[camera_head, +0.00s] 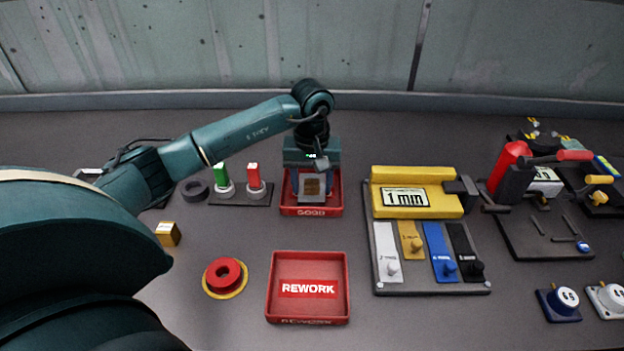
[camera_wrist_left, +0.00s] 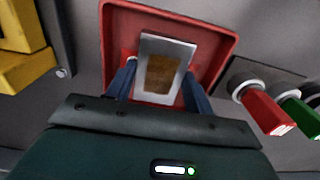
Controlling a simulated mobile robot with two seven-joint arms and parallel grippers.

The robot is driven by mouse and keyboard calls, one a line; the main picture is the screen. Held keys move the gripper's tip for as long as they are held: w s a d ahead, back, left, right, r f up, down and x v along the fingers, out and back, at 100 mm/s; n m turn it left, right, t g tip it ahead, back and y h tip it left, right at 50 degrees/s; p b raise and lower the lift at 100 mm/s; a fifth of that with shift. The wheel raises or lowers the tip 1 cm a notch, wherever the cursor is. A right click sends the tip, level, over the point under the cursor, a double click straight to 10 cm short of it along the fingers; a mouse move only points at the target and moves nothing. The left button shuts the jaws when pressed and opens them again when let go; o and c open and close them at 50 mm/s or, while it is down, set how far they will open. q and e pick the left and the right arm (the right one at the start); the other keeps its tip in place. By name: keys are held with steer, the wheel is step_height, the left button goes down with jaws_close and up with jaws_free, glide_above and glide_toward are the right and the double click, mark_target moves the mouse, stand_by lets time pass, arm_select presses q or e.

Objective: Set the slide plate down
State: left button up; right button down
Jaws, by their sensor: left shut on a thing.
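The slide plate (camera_head: 312,186) is a small grey-framed plate with a brown window. It also shows in the left wrist view (camera_wrist_left: 161,72). My left gripper (camera_head: 311,190) is shut on it, with a blue finger on each side. The gripper points down over the rear red tray (camera_head: 291,210), and the plate is inside the tray's outline. The tray also fills the upper middle of the left wrist view (camera_wrist_left: 112,35). I cannot tell whether the plate touches the tray floor. My right gripper is out of view.
An empty red REWORK tray (camera_head: 308,311) stands in front. Green (camera_head: 221,176) and red (camera_head: 254,177) upright pieces stand just left of the rear tray. A yellow timer (camera_head: 415,177) and coloured panels are to its right. A red button (camera_head: 224,274) and gold block (camera_head: 168,234) lie left.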

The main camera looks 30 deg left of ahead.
mark_target(312, 187)
arm_select(q)
steer(key=shift+r, duration=0.1)
steer(key=o, duration=1.4)
step_height(312, 187, up, 12)
steer(key=b, duration=0.1)
